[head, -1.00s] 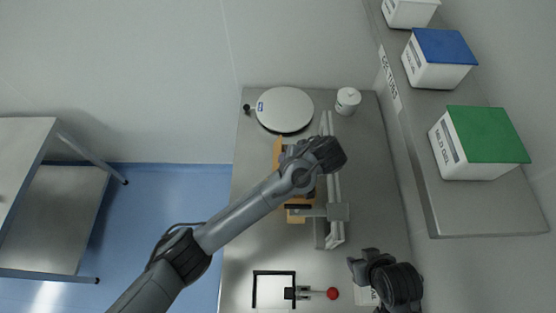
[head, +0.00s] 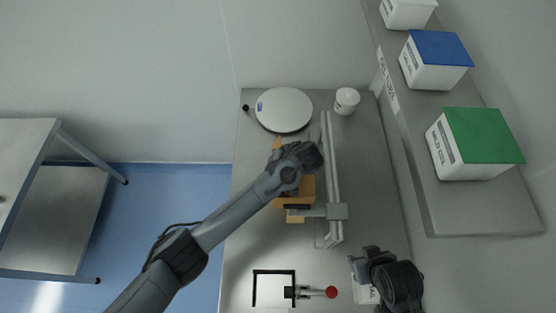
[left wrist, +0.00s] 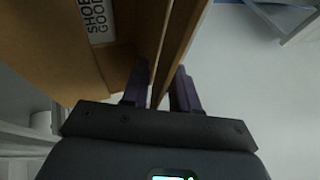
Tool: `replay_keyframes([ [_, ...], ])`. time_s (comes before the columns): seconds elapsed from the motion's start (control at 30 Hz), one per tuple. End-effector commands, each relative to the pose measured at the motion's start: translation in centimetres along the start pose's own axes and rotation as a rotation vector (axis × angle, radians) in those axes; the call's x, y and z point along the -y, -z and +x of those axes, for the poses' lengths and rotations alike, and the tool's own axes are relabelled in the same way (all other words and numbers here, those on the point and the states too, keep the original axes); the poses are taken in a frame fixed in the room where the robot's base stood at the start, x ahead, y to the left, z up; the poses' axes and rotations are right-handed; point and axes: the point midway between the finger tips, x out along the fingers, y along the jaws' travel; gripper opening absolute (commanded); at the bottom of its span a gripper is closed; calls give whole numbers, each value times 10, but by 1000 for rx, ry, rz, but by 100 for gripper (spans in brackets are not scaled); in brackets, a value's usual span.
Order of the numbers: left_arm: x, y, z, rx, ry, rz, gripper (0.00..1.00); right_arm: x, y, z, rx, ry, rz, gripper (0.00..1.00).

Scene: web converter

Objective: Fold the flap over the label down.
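An open cardboard box (head: 306,192) sits on the steel bench, partly hidden under my left arm in the head view. In the left wrist view a white label (left wrist: 97,22) with black print lies on the box's cardboard at upper left. A raised cardboard flap (left wrist: 180,45) stands edge-on there. My left gripper (left wrist: 162,90) is open, its dark fingers apart on either side of the flap's lower end. In the head view its fingertips are hidden beneath the wrist. My right gripper (head: 364,266) is low at the right, over a white item (head: 364,294); its finger gap is unclear.
A metal rail fixture (head: 333,190) stands right of the box. A round white-topped scale (head: 284,108) and a white tub (head: 346,100) are at the back. A red-knobbed toggle clamp (head: 331,292) and black frame (head: 274,272) are in front. A shelf with lidded bins (head: 475,140) overhangs the right.

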Motion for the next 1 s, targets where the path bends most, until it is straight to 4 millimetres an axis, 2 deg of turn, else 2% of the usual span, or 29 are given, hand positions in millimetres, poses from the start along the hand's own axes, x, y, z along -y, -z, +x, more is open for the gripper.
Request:
replay_keyframes([
  [0.03,0,0,0,0,0,0,21,0,0,0,0,1,2,43],
  [0.17,0,0,0,0,0,0,1,1,0,0,-1,4,5,43],
  [0.2,0,0,0,0,0,0,0,1,0,0,-1,4,5,43],
  [0.43,-2,0,0,0,17,8,0,2,0,3,-1,6,7,43],
  [0.8,-19,-2,6,-3,305,128,0,3,-13,43,1,4,4,43],
  [1.0,-18,-1,3,0,346,143,0,2,-14,44,2,-1,-1,43],
])
